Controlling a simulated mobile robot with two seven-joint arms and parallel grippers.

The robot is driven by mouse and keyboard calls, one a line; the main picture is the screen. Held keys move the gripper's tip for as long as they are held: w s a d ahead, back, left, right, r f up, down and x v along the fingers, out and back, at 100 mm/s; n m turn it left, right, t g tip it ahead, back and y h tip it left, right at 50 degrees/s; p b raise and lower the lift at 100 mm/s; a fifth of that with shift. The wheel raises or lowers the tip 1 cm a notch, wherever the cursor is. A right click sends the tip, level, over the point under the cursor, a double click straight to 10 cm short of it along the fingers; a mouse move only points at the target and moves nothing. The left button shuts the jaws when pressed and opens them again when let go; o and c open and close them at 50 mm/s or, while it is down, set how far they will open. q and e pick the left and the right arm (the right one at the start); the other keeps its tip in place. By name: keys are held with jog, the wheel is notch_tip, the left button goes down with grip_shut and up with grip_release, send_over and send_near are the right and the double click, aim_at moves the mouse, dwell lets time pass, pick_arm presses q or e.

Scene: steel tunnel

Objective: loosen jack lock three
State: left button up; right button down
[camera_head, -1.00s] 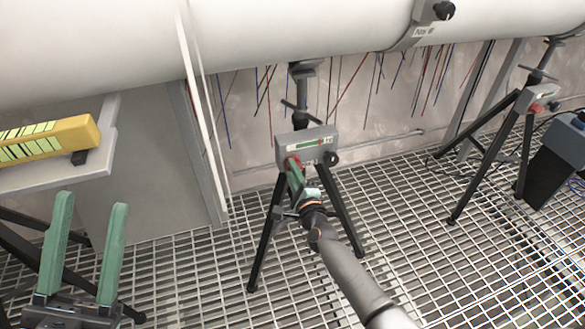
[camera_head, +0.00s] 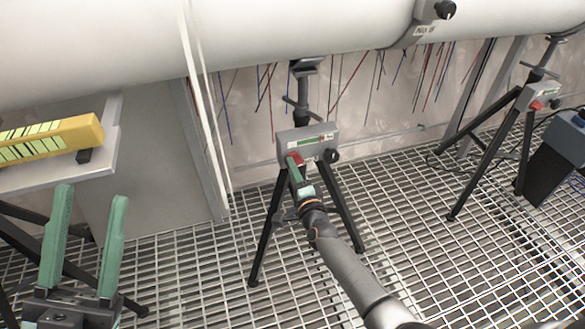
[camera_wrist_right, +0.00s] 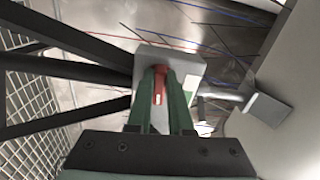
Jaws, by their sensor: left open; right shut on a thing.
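A tripod jack (camera_head: 316,140) stands on the grating under the big white pipe, with a grey box, a green-and-white strip and a black knob on its head. Its red lock lever (camera_head: 293,159) is on the left of the box. My right gripper (camera_head: 295,170) is shut on this lever, which shows red between the green fingers in the right wrist view (camera_wrist_right: 159,84). The fingers hide part of the lever. I cannot read a number on the jack. My left gripper (camera_head: 91,197) is open and empty at the lower left, apart from the jack.
A second tripod jack (camera_head: 536,97) with a red part stands at the right, beside a dark blue-topped case (camera_head: 562,155). The white pipe (camera_head: 300,30) runs overhead. Grating right of the middle is clear.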

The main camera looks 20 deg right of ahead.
jog(key=c, duration=0.8)
grip_release()
pick_arm(q)
jog(key=r+y+p, duration=0.1)
jog(key=p, duration=0.1)
jog(key=w+n+y+p, duration=0.1)
jog(key=p, duration=0.1)
jog(key=shift+w+a+r, duration=0.25)
jog(key=shift+r, duration=0.15)
pick_arm(e)
jog(key=s, duration=1.2)
jog(key=shift+s+d, duration=0.2)
jog(key=shift+s, duration=0.05)
pick_arm(q)
jog(key=shift+s+r, duration=0.1)
jog(key=shift+r, duration=0.1)
